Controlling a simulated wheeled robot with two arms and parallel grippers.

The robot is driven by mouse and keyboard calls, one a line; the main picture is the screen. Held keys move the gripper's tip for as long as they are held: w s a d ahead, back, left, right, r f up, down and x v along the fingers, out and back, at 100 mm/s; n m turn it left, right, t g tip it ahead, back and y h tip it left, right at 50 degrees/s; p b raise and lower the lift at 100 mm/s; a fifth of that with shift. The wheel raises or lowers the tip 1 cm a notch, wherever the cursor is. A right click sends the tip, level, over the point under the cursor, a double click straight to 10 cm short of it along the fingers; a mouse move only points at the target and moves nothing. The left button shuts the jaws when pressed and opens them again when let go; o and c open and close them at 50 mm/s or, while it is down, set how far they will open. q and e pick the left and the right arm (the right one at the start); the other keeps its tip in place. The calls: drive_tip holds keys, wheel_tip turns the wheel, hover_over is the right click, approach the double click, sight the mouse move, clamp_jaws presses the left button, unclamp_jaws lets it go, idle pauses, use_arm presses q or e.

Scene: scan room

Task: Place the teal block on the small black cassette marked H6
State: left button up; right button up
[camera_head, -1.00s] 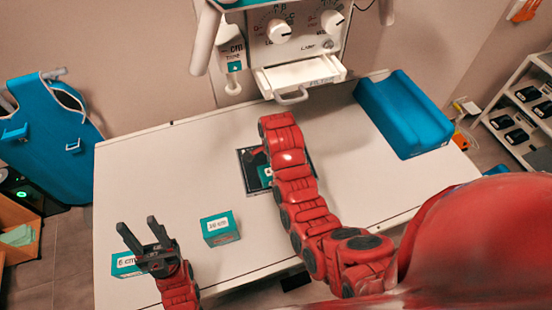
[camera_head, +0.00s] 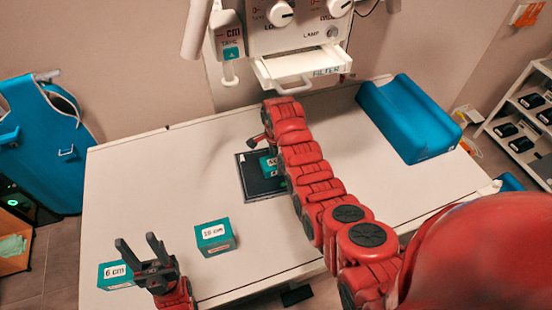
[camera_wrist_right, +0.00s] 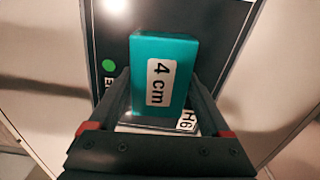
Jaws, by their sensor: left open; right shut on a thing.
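A teal block labelled "4 cm" (camera_wrist_right: 164,75) is between the fingers of my right gripper (camera_wrist_right: 160,100), which is shut on it. In the head view the teal block (camera_head: 268,166) shows partly behind my right arm, over the black cassette (camera_head: 258,188) on the table. In the right wrist view the cassette (camera_wrist_right: 113,30) has a green dot, and a label reading H6 (camera_wrist_right: 187,120) shows beside the block. I cannot tell whether the block touches the cassette. My left gripper (camera_head: 140,248) is open and empty above the table's front left.
A teal "10 cm" block (camera_head: 215,237) and a "6 cm" block (camera_head: 115,275) stand on the table (camera_head: 150,180) near my left gripper. A blue cushion (camera_head: 405,118) lies at the back right. The machine with a filter drawer (camera_head: 305,68) overhangs the back edge.

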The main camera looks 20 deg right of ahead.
drive_tip(key=shift+f, duration=0.1)
drive_tip(key=shift+f, duration=0.15)
drive_tip(key=o, duration=1.5)
drive_tip(key=shift+c, duration=0.2)
drive_tip(key=shift+r, duration=0.25)
